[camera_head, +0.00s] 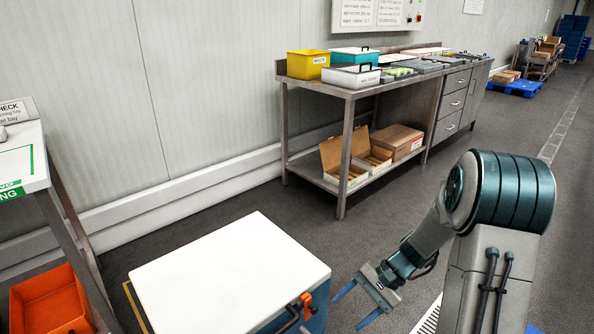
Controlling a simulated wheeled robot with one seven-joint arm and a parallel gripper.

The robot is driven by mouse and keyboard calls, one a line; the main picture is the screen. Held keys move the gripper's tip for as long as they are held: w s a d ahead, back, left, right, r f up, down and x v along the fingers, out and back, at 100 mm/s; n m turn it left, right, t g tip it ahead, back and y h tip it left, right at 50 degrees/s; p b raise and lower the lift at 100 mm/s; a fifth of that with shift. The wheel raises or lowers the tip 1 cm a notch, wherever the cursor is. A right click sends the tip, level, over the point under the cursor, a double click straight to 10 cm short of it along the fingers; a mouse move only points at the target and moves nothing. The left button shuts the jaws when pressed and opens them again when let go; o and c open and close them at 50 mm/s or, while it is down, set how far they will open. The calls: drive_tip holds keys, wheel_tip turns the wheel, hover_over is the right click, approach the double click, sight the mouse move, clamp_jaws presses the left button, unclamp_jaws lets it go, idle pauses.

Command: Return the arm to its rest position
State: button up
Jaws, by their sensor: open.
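My gripper (356,305) is at the lower middle of the head view, at the end of my bent arm. Its two blue fingers are spread apart with nothing between them. It hangs just right of a white-lidded box (230,275) and looks apart from it. My arm's big teal joint (512,192) is at the right, and the forearm slopes down and left from it.
The box has an orange latch (306,304) and a dark handle on the side near my gripper. A steel bench (345,97) with bins stands along the wall. An orange crate (48,303) sits lower left under a white table (22,160). Floor between box and bench is clear.

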drive_tip(key=s+r+n+t+h+p, duration=0.1)
drive_tip(key=s+r+n+h+p, duration=0.1)
drive_tip(key=r, duration=0.9)
drive_tip(key=s+d+r+n+t+h+p, duration=0.1)
drive_tip(key=s+r+n+t+h+p, duration=0.1)
drive_tip(key=s+r+p, duration=0.5)
drive_tip(key=s+r+n+t+h+p, duration=0.2)
drive_tip(key=r+p, duration=0.6)
drive_tip(key=r, duration=0.8)
drive_tip(key=shift+s+d+r+n+h, duration=0.2)
drive_tip(key=shift+s+d+n+h, duration=0.3)
drive_tip(key=shift+s+h, duration=0.9)
drive_tip(key=shift+s+a, duration=0.1)
drive_tip(key=shift+a, duration=0.05)
